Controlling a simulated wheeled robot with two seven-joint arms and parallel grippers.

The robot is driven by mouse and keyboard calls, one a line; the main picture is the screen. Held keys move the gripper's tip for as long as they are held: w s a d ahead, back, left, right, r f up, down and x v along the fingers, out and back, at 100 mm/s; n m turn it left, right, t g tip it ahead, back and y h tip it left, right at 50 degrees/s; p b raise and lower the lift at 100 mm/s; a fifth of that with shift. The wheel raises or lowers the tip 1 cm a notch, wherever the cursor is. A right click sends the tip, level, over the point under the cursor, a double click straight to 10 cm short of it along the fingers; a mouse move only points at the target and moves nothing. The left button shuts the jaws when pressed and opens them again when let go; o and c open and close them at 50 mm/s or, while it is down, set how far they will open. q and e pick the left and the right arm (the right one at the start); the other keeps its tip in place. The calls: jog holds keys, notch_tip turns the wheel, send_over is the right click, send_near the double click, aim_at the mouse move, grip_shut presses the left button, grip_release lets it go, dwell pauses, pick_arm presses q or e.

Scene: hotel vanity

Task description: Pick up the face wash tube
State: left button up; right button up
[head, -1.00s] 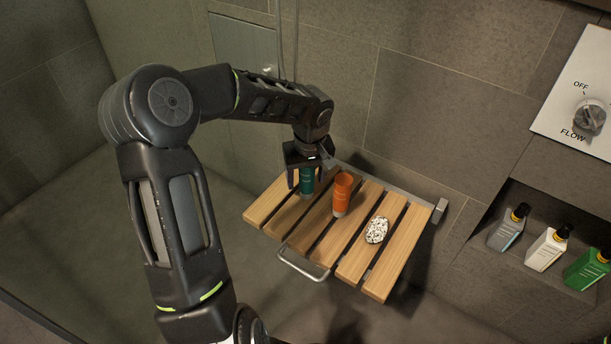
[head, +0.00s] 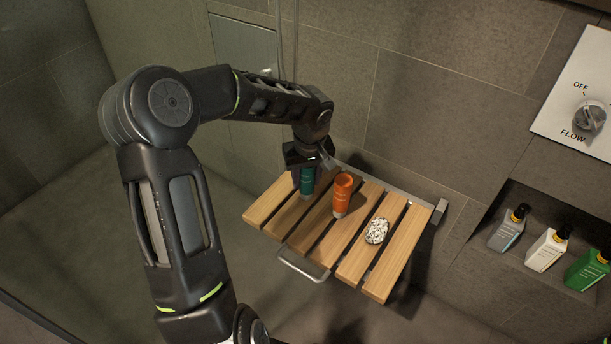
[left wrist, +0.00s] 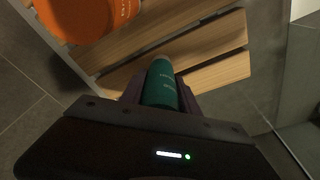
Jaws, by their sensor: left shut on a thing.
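A green tube (head: 307,184) stands at the back left of the slatted wooden seat. My left gripper (head: 306,171) reaches down over it and is shut on it; the gripper body hides its upper part. In the left wrist view the green tube (left wrist: 161,84) lies between the two dark fingers. An orange tube (head: 342,194) stands upright on the seat just right of the gripper, apart from it; part of it shows in the left wrist view (left wrist: 88,15). The print on both tubes is too small to read. My right gripper is not in view.
The wooden seat (head: 357,262) has a metal bar (head: 301,267) at its front edge. A speckled oval thing (head: 376,231) lies right of the orange tube. Three pump bottles stand in a wall niche (head: 512,248) at right. The tiled wall is close behind the seat.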

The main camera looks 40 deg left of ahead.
pick_arm(q)
grip_shut()
jog(key=shift+r, duration=0.15)
jog(key=shift+r, duration=0.3)
notch_tip(320, 180, up, 9)
jog(key=p, duration=0.3)
jog(key=shift+r, duration=0.1)
